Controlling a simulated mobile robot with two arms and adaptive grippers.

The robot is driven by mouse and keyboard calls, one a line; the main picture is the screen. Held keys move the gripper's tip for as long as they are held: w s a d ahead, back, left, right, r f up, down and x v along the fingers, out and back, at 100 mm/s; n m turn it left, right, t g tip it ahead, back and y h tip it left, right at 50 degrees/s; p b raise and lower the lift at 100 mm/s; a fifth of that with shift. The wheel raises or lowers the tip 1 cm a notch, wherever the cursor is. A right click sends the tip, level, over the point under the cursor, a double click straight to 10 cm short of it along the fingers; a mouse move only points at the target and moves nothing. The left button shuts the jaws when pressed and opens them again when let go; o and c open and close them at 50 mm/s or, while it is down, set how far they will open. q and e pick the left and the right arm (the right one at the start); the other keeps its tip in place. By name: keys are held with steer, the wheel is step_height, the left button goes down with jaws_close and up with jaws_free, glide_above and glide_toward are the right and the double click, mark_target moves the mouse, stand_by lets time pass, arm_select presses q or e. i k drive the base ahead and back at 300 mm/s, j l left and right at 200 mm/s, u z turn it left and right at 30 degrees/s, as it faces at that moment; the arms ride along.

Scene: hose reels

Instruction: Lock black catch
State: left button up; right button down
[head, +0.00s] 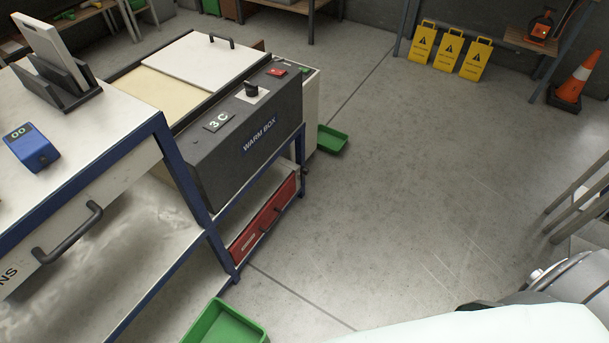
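I cannot make out a part that is clearly a black catch. A black knob (252,88) sits on a small white plate on the sloped dark front of the warm box (240,150). The box's white lid (190,60) has a black handle (222,40) and lies over part of the top; a beige surface shows beside it. Neither of my grippers is in view.
A blue-framed bench (75,135) with a blue timer (30,146) stands at left. A red drawer (265,218) is below the box. Green trays (332,138) (226,324) lie low. Yellow signs (449,50) and a cone (578,80) stand far right. The middle floor is clear.

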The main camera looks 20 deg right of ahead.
mark_target(303, 170)
steer(key=i+l+u, duration=0.15)
steer(key=l, duration=0.45)
steer(key=i+l+u, duration=0.15)
steer(key=l, duration=0.45)
steer(key=i+l+u, duration=0.15)
steer(key=l, duration=0.45)
steer(key=l+u, duration=0.15)
steer(key=l, duration=0.45)
